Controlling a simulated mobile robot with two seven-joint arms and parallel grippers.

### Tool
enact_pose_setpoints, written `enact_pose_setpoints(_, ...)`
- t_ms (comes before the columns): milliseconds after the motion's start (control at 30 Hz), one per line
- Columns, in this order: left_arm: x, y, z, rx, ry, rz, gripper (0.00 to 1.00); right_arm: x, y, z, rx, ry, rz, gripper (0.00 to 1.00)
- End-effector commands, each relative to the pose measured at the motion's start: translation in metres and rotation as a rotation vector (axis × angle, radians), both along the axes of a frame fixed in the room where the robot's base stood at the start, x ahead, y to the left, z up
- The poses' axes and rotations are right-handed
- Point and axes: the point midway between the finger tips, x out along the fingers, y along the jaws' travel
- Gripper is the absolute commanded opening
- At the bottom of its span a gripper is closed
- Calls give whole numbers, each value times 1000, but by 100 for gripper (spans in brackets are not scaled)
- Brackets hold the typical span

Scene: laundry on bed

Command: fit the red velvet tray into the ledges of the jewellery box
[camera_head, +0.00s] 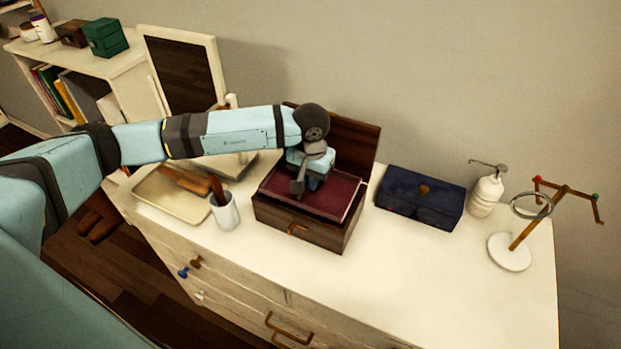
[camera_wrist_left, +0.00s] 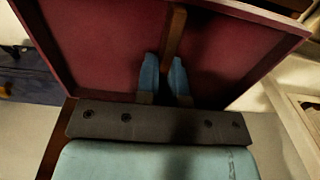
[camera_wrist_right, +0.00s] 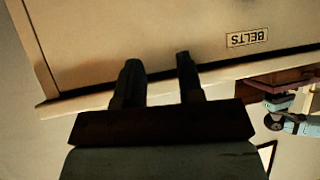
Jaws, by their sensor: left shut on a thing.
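The red velvet tray (camera_head: 335,203) lies at the top of the dark wooden jewellery box (camera_head: 325,236), inside its rim outline. I cannot tell whether it rests on the ledges, which are hidden beneath it. The box lid (camera_head: 358,145) stands open behind. My left gripper (camera_head: 300,187) is above the tray, towards its left side. In the left wrist view, my left gripper (camera_wrist_left: 164,72) is shut on the tray's brown middle bar (camera_wrist_left: 174,38), with red velvet (camera_wrist_left: 100,50) on both sides. My right gripper (camera_wrist_right: 158,78) has its fingers apart and empty, beside a cream panel labelled BELTS.
A navy box (camera_head: 420,198) stands right of the jewellery box, then a soap dispenser (camera_head: 486,190) and a jewellery stand (camera_head: 510,252). A white cup (camera_head: 224,212) and a cream tray (camera_head: 160,205) are left. The white dresser top (camera_head: 430,270) is clear at front right.

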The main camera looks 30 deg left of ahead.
Motion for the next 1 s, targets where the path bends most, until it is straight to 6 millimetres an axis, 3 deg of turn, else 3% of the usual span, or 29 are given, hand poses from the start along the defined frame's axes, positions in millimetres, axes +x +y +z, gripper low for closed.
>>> enact_pose_setpoints(1000,0,0,0,0,-1,0,0,-1,2,-9,1,2,3,34)
